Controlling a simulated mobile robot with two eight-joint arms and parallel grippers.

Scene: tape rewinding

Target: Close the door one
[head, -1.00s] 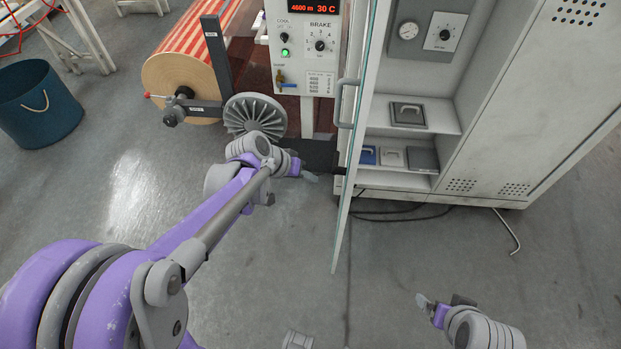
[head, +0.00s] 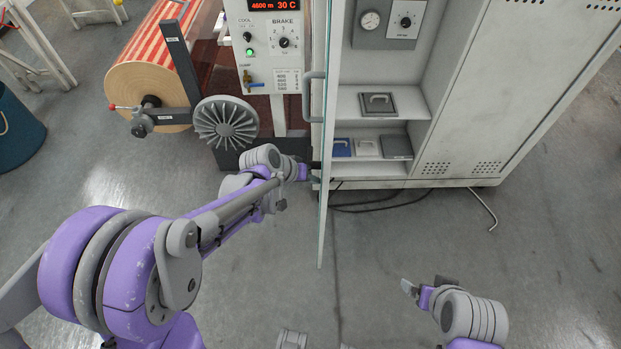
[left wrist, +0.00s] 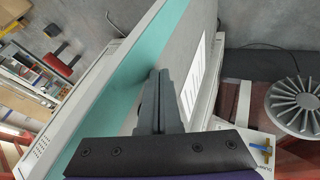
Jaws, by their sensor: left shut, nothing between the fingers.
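The cabinet door (head: 321,225) stands open, seen nearly edge-on in the head view, with a grey handle (head: 308,97) on its left face. It also shows in the left wrist view (left wrist: 105,85) as a pale panel with a teal strip. My left gripper (head: 314,176) is at the left side of the door, low down. In the left wrist view its fingers (left wrist: 160,82) are together and empty, close to the door's face; I cannot tell whether they touch. My right gripper (head: 415,288) is in front of the cabinet, away from the door; its finger gap is unclear.
The open cabinet (head: 440,110) holds a gauge panel (head: 386,22) and shelves with small boxes. Left of the door stand a control panel (head: 270,55), a spoked grey wheel (head: 225,122) and a striped roll (head: 150,75). Cables lie below the cabinet.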

